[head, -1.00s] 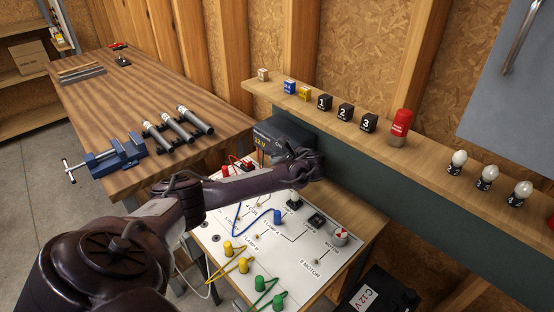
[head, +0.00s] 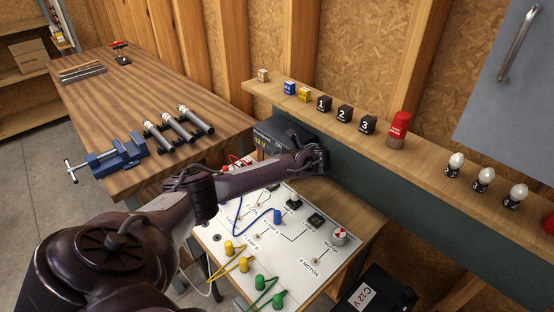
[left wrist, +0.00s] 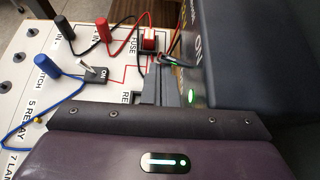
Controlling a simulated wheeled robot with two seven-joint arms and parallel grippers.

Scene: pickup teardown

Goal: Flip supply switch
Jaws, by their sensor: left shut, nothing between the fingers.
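The supply (head: 275,132) is a dark grey box marked 12 V at the back of the white circuit board. In the left wrist view its dark casing (left wrist: 250,60) fills the upper right, with an ON label and a small green light (left wrist: 191,97) glowing beside my fingers. My left gripper (head: 318,160) is at the supply's right end in the head view, and its grey fingers (left wrist: 168,92) are shut and empty close to the casing. The supply's switch itself is not clearly visible. I cannot tell whether the fingers touch it. My right gripper is not in view.
The circuit board (head: 285,250) carries blue, yellow and green plugs with wires, below my left arm. A shelf (head: 430,160) with blocks, a red-capped cylinder and bulbs runs along the right. The wooden bench (head: 150,90) at left holds a blue vise (head: 118,158).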

